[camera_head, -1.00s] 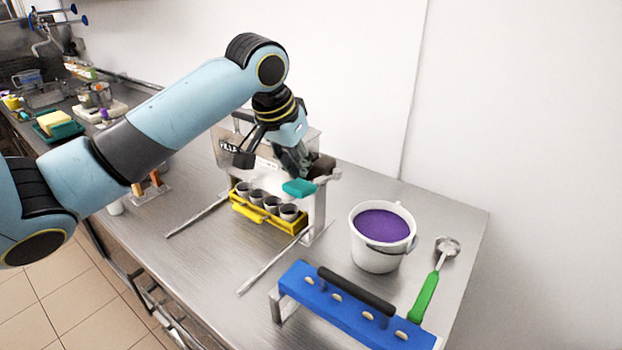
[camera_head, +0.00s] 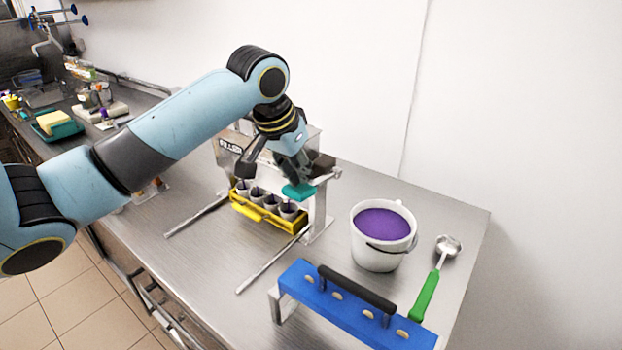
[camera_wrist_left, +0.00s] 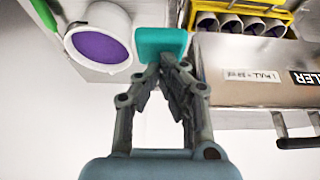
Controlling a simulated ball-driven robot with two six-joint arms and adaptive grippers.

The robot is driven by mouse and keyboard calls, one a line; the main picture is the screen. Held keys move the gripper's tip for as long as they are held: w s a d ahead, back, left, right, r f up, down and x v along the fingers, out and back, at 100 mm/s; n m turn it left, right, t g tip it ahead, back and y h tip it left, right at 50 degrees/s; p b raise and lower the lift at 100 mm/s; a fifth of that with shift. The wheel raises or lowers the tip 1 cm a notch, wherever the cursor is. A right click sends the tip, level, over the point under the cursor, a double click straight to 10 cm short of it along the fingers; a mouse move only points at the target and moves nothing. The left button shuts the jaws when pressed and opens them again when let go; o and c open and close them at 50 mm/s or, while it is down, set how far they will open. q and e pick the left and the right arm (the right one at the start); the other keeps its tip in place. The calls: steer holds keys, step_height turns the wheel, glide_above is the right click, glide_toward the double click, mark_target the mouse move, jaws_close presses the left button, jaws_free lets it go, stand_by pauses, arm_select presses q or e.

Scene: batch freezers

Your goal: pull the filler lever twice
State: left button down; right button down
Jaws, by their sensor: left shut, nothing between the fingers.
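The filler (camera_head: 229,146), a steel box with a black label, stands on the steel counter; it also shows in the wrist view (camera_wrist_left: 240,92). A teal block, seemingly the lever's grip (camera_head: 299,191), is at its right front; it shows in the wrist view (camera_wrist_left: 162,43). My left gripper (camera_head: 297,178) is shut with nothing between its fingers; its tips (camera_wrist_left: 170,62) are right at the teal grip, and contact is hard to tell. Several cups with purple inside stand in a yellow rack (camera_head: 268,217) under the filler. My right gripper is not in view.
A white bucket (camera_head: 375,252) of purple mix stands right of the filler. A green-handled scoop (camera_head: 426,296) and a blue bar with a black handle (camera_head: 345,314) are nearer. Two metal rails (camera_head: 270,266) extend from the filler.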

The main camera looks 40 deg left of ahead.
mark_target(299, 186)
arm_select(q)
steer(key=shift+f+b, duration=1.1)
steer(key=shift+f, duration=2.25)
steer(key=shift+r, duration=0.1)
step_height(299, 186, up, 3)
steer(key=p, duration=0.3)
steer(key=shift+r, duration=2.8)
steer(key=shift+r, duration=2.5)
